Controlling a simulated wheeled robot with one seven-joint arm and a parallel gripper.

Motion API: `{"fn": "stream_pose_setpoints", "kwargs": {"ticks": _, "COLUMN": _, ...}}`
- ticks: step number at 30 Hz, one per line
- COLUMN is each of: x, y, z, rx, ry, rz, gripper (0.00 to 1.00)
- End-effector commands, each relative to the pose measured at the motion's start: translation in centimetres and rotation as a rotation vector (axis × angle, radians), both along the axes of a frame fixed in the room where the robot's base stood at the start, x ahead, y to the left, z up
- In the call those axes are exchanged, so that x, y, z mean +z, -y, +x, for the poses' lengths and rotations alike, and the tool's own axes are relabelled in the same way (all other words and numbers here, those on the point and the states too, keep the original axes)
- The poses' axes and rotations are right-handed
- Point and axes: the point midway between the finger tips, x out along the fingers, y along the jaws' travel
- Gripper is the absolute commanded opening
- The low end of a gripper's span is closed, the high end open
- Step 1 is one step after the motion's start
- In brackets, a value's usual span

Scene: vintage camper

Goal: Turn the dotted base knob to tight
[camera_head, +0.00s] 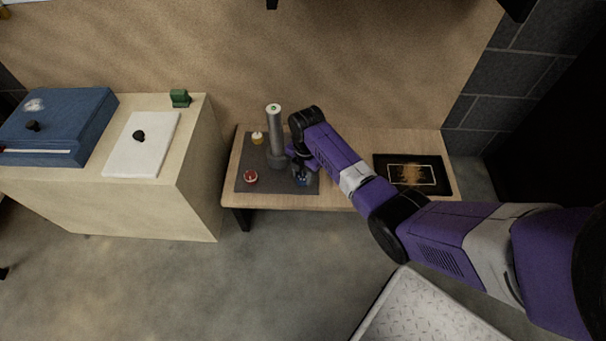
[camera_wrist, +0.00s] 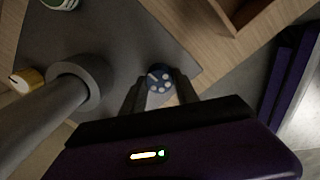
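The dotted knob (camera_wrist: 159,78) is blue with white dots and a white mark on its top. It sits near a corner of the dark grey mat (camera_wrist: 115,35). It also shows in the head view (camera_head: 302,180), partly covered by my arm. My gripper (camera_wrist: 160,84) points down at the knob, with one finger on each side of it. No clear gap shows between the fingers and the knob, but I cannot tell whether they press on it. In the head view my gripper (camera_head: 301,172) is right of the upright grey post (camera_head: 275,130).
A yellow knob (camera_head: 257,138) and a red knob (camera_head: 251,177) sit left of the post. A dark tray (camera_head: 434,182) lies on the wooden table (camera_head: 345,200) to the right. A cabinet (camera_head: 195,180) stands left.

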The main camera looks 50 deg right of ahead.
Motion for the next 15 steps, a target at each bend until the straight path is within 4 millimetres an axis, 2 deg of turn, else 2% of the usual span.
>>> {"fn": "stream_pose_setpoints", "kwargs": {"ticks": 1, "x": 0.00, "y": 0.00, "z": -0.02, "rx": 0.000, "ry": 0.000, "rz": 0.000, "gripper": 0.11}}
{"fn": "stream_pose_setpoints", "kwargs": {"ticks": 3, "x": 0.00, "y": -0.01, "z": -0.02, "rx": 0.000, "ry": -0.001, "rz": 0.000, "gripper": 0.00}}
{"fn": "stream_pose_setpoints", "kwargs": {"ticks": 15, "x": 0.18, "y": -0.09, "z": -0.06, "rx": -0.078, "ry": -0.002, "rz": 0.002, "gripper": 0.00}}
